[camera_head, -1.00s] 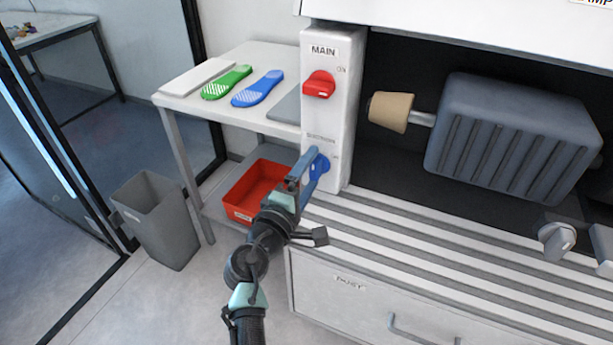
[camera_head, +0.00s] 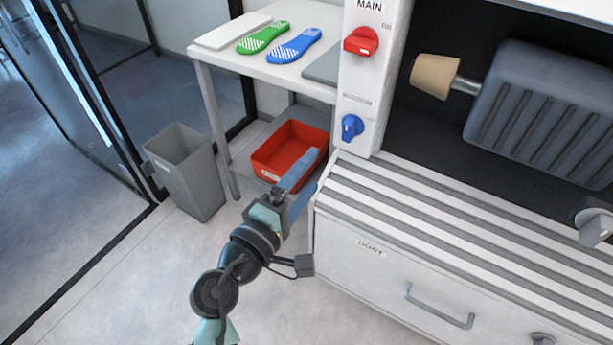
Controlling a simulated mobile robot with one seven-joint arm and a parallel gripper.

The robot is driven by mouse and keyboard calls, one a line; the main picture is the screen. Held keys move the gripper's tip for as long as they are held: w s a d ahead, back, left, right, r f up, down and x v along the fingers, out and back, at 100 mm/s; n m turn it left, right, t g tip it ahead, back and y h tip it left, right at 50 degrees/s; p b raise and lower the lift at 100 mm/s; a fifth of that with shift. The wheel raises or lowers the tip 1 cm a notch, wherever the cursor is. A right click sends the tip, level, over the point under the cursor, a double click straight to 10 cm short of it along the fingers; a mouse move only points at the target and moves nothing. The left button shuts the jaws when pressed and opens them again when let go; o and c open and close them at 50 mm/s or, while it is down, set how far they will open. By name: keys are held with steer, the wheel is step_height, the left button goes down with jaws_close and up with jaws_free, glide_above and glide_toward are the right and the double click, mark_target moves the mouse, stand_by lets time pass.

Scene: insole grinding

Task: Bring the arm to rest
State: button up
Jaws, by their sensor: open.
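My gripper (camera_head: 309,178) is open and empty, with its blue fingers pointing up and to the right. It hangs in front of the machine's left corner, below the blue knob (camera_head: 351,127) and apart from it. In the picture its fingertips overlap the front of the red bin (camera_head: 262,172). The red main switch (camera_head: 361,41) sits above the blue knob on the white panel (camera_head: 356,87). My arm reaches in from the bottom of the picture.
A white side table (camera_head: 225,58) bears a green insole (camera_head: 263,38) and a blue insole (camera_head: 295,46). The red bin is on its lower shelf. A grey waste bin (camera_head: 186,170) stands at left. The grinding machine's slatted ledge (camera_head: 470,215) and dust drawer (camera_head: 400,275) are at right. Floor at lower left is clear.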

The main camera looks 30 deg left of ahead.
stand_by(0.4)
steer(key=w+d+r+m+t+p, duration=0.1)
steer(key=w+d+r+m+p, duration=0.15)
steer(key=r, duration=0.65)
steer(key=w+d+r+m+t+p, duration=0.15)
steer(key=d+r+m, duration=0.25)
steer(key=r, duration=0.5)
steer(key=w+d+r+m+p, duration=0.15)
steer(key=d+r+m, duration=0.25)
steer(key=r, duration=0.5)
steer(key=s+d+r+m+t+p, duration=0.2)
steer(key=s+d+r, duration=0.1)
steer(key=r, duration=0.7)
steer(key=s+d+r+m+t+p, duration=0.2)
steer(key=s+r, duration=0.4)
steer(key=r, duration=0.3)
steer(key=s+d+r+m+t+p, duration=0.2)
steer(key=s+d+r+m+t, duration=0.1)
steer(key=r, duration=0.7)
steer(key=shift+s+d+r+y, duration=0.3)
steer(key=shift+s+d+r, duration=0.05)
steer(key=shift+s+d, duration=0.35)
steer(key=shift+a, duration=0.1)
